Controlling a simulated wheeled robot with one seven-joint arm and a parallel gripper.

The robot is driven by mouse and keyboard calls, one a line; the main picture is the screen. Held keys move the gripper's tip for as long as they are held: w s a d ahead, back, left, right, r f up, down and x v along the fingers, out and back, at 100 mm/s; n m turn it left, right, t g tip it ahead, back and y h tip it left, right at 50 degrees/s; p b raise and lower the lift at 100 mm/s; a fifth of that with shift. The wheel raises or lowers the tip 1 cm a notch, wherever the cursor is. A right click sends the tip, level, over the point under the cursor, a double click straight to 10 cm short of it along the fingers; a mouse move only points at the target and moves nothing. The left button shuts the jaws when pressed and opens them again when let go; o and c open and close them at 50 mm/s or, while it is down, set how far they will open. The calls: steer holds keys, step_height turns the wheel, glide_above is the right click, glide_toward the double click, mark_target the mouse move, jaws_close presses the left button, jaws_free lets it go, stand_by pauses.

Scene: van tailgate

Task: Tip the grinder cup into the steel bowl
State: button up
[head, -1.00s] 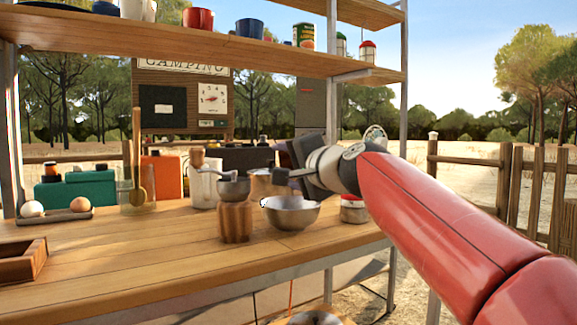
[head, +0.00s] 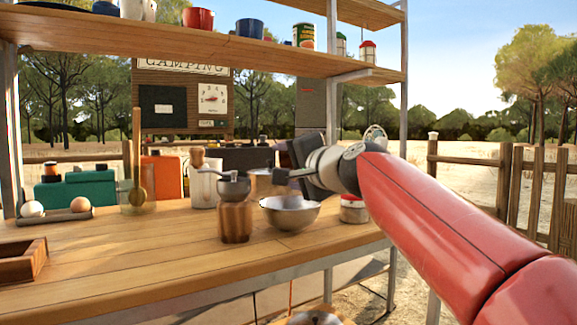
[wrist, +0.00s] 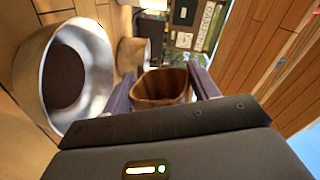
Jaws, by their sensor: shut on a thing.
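The grinder cup (wrist: 160,88), a brown wooden cup, sits between the fingers of my gripper (wrist: 161,90) in the wrist view. The gripper is shut on it. Its open mouth faces the camera, and I see no clear contents. The steel bowl (head: 290,213) stands upright on the table below the gripper. It also shows in the wrist view (wrist: 92,45), with a dark brown patch inside at its bottom. In the head view my gripper (head: 280,176) is above the bowl's rim; the held cup is hard to make out there.
A wooden grinder (head: 236,222) with a metal top stands left of the bowl. A red-lidded jar (head: 353,211) stands to the right. The table front (head: 150,250) is clear; a shelf (head: 180,37) runs above.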

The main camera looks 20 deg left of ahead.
steer(key=shift+s, duration=0.1)
stand_by(0.6)
